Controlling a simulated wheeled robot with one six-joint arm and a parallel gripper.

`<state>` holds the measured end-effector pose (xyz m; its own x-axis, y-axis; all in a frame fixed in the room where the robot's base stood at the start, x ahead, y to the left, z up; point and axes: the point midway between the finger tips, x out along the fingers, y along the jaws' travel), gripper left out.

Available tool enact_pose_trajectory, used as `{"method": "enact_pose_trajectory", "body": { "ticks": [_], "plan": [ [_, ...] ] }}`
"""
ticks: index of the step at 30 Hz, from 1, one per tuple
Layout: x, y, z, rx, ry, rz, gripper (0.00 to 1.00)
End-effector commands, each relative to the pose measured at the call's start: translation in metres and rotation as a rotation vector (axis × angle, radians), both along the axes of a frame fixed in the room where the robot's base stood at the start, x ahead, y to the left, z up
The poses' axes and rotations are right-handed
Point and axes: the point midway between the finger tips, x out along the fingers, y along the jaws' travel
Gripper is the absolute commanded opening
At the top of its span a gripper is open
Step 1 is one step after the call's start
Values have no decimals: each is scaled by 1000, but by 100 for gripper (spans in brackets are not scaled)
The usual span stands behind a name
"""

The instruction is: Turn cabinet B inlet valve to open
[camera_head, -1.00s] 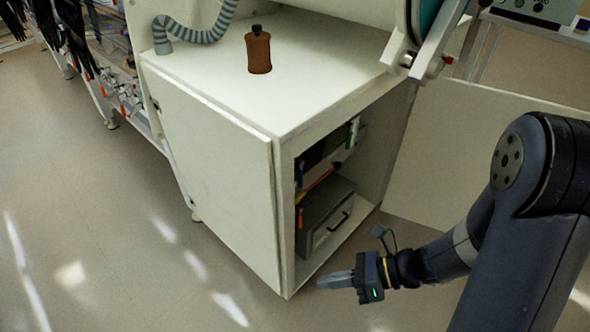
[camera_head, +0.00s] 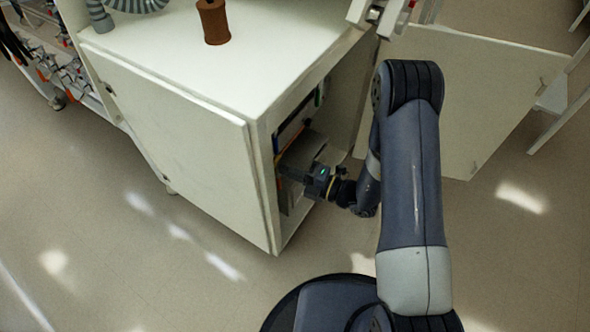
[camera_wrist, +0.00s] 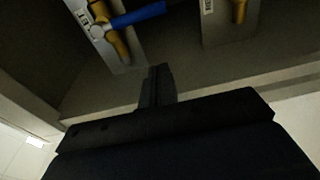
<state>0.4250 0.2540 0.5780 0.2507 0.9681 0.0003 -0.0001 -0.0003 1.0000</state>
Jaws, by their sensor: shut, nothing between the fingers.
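In the wrist view a valve with a blue lever (camera_wrist: 138,17) sits on a grey plate with a brass-yellow pipe (camera_wrist: 119,45). The lever points right, roughly crosswise to the pipe. A white label (camera_wrist: 84,18) beside it is only partly readable, ending in what looks like "LET". My gripper (camera_wrist: 154,72) is shut and empty, below and apart from the lever in the picture. In the head view my gripper (camera_head: 284,170) reaches into the open cabinet (camera_head: 262,180), and the valve cannot be made out there. No cabinet letter is readable.
A second plate (camera_wrist: 225,28) with a brass fitting is at the right in the wrist view. A grey box (camera_head: 303,148) stands inside the cabinet. An open door panel (camera_head: 480,90) is on the right.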

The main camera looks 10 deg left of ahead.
Motion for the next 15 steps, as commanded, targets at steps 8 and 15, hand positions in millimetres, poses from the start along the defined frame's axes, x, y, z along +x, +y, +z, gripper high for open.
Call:
{"method": "enact_pose_trajectory", "body": {
  "ticks": [8, 15],
  "plan": [
    [12, 51, -1, 0, -4, 5, 0],
    [35, 50, 0, 0, -4, -4, 0]
  ]
}}
